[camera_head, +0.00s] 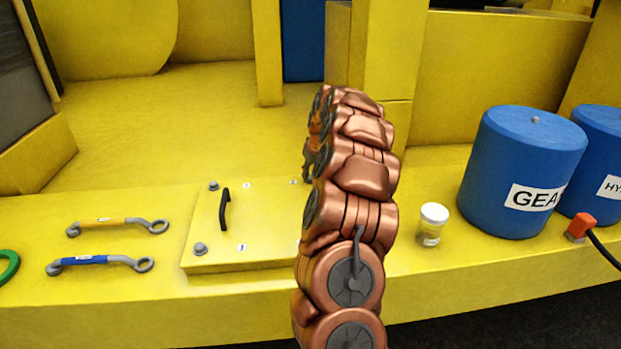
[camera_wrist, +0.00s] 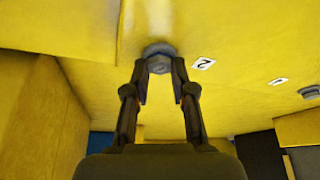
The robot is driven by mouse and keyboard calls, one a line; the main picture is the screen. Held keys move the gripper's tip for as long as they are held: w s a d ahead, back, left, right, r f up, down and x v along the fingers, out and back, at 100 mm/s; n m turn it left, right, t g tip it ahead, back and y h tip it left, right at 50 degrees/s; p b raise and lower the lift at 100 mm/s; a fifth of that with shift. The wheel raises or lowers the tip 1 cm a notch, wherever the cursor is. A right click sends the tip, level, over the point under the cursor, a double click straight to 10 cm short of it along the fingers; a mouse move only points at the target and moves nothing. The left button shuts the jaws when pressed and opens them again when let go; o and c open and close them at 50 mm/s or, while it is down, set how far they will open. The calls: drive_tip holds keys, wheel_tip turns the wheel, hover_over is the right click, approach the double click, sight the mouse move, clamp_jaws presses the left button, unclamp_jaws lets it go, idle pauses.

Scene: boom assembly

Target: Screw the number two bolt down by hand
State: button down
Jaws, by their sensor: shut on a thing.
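The number two bolt (camera_wrist: 159,50) is a grey bolt head in the wrist view, beside a white tag marked 2 (camera_wrist: 204,64). My gripper (camera_wrist: 160,66) has one fingertip on each side of this head and is shut on it. In the head view my copper arm hides the gripper and this bolt. The yellow cover plate (camera_head: 215,225) has a black handle (camera_head: 224,209) and lies left of my arm.
Other bolts show on the plate's left side, at the back (camera_head: 213,186) and front (camera_head: 200,249). A yellow wrench (camera_head: 110,222) and a blue wrench (camera_head: 95,261) lie left. A small jar (camera_head: 432,226) and a blue GEAR drum (camera_head: 520,165) stand right.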

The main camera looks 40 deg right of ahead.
drive_tip(key=m+b, duration=0.2)
drive_tip(key=b, duration=0.1)
drive_tip(key=m+h+b, duration=0.1)
drive_tip(key=m+b, duration=0.1)
drive_tip(key=b, duration=0.1)
drive_tip(key=shift+f+g+h, duration=0.3)
drive_tip(key=shift+f, duration=0.1)
drive_tip(key=m+b, duration=0.2)
drive_tip(key=b, duration=0.1)
drive_tip(key=shift+w+a+r+m+g+h+b, duration=0.1)
drive_tip(key=shift+m+g+h+b, duration=0.25)
drive_tip(key=shift+m+g+h, duration=0.05)
drive_tip(key=shift+r+m+g+h+b, duration=0.3)
drive_tip(key=shift+m+g+b, duration=0.1)
drive_tip(key=shift+m+b, duration=0.9)
drive_tip(key=shift+a, duration=0.1)
drive_tip(key=c, duration=1)
unclamp_jaws()
drive_tip(key=shift+o, duration=0.2)
drive_tip(key=v, duration=1.2)
